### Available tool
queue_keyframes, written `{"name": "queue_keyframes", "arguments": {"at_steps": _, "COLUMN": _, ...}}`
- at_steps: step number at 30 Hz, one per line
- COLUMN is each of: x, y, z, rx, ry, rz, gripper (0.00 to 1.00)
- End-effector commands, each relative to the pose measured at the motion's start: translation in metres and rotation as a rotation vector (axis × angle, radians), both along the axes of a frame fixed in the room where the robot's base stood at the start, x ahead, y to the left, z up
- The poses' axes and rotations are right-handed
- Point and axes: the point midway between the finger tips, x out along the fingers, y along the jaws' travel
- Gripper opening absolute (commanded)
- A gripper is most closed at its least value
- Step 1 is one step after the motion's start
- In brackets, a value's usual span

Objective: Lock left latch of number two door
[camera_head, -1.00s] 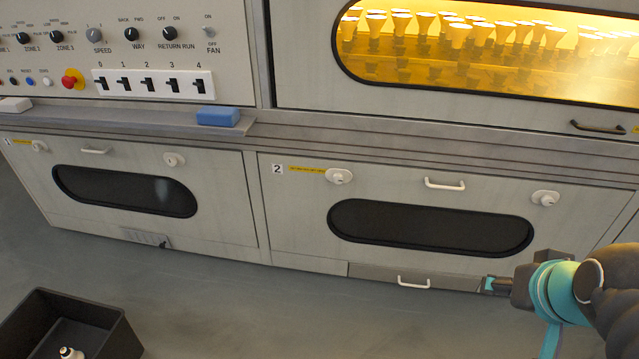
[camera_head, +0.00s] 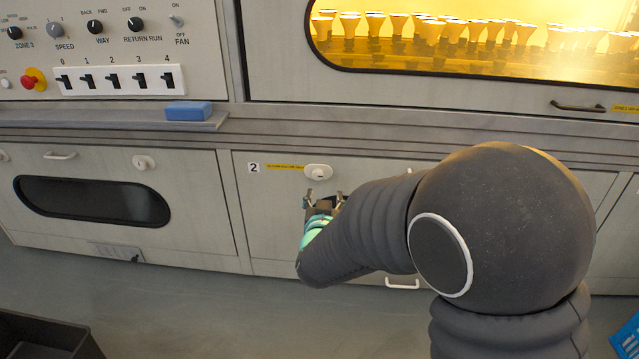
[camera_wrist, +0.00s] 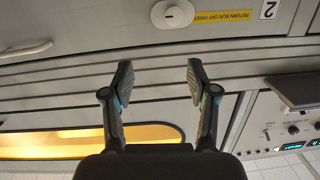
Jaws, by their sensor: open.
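The number two door (camera_head: 275,215) is the panel marked with a "2" label, and it looks closed. Its left latch (camera_head: 318,172) is a round white knob on an oval plate, right of the yellow strip; it also shows upside down in the wrist view (camera_wrist: 174,14). My gripper (camera_head: 323,196) is open and empty, just below the latch in the head view. In the wrist view its fingertips (camera_wrist: 159,75) are apart from the latch, with the latch beyond and between them. My arm hides the door's window and right latch in the head view.
A white door handle (camera_wrist: 25,50) is at the left in the wrist view. A ledge with a blue block (camera_head: 188,111) and a switch panel (camera_head: 118,80) are at upper left. A black bin (camera_head: 40,335) stands on the floor at lower left.

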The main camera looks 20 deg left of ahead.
Motion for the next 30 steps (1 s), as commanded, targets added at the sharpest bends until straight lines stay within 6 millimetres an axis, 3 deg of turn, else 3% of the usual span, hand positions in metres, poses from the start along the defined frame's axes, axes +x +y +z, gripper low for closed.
{"name": "queue_keyframes", "arguments": {"at_steps": 1, "x": -0.004, "y": 0.012, "z": -0.015, "rx": -0.009, "ry": -0.025, "rz": -0.005, "gripper": 0.59}}
{"name": "queue_keyframes", "arguments": {"at_steps": 4, "x": -0.008, "y": 0.023, "z": -0.026, "rx": -0.017, "ry": -0.074, "rz": -0.024, "gripper": 0.59}}
{"name": "queue_keyframes", "arguments": {"at_steps": 11, "x": -0.007, "y": 0.032, "z": -0.033, "rx": -0.023, "ry": -0.119, "rz": -0.043, "gripper": 0.59}}
{"name": "queue_keyframes", "arguments": {"at_steps": 30, "x": 0.096, "y": 0.056, "z": -0.032, "rx": -0.022, "ry": -0.118, "rz": -0.042, "gripper": 0.59}}
